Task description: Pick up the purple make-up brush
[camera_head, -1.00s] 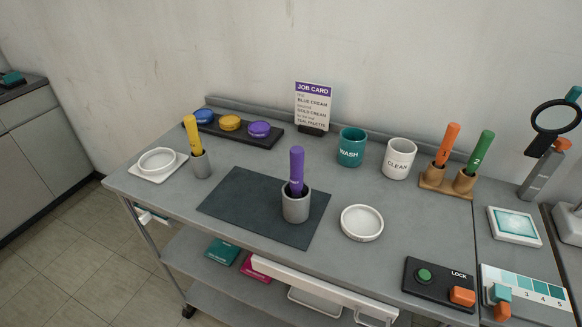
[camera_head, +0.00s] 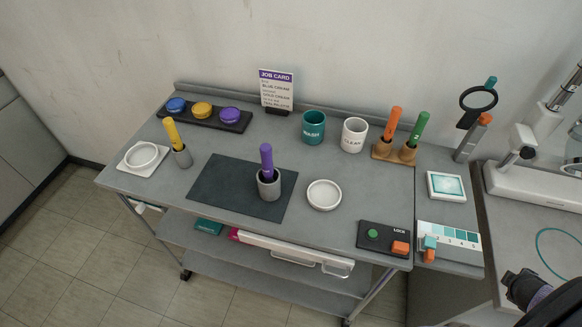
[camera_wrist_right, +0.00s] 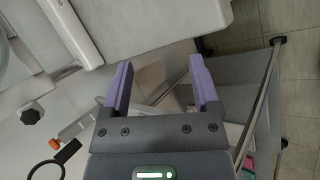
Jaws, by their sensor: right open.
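The purple make-up brush (camera_head: 266,160) stands in a grey cup (camera_head: 269,186), leaning slightly, on the dark mat (camera_head: 215,189) in the middle of the table. Its lower end is hidden inside the cup. My right gripper (camera_wrist_right: 160,84) shows in the right wrist view with its two purple fingers spread apart and nothing between them. It is away from the brush, on the right side; part of my right arm shows at the lower right of the head view. My left gripper is not in view.
A white dish (camera_head: 324,195) is right of the cup. The yellow brush (camera_head: 172,132) stands at left. Teal (camera_head: 313,127) and white (camera_head: 354,135) cups stand behind, with orange (camera_head: 392,123) and green (camera_head: 419,129) brushes to their right.

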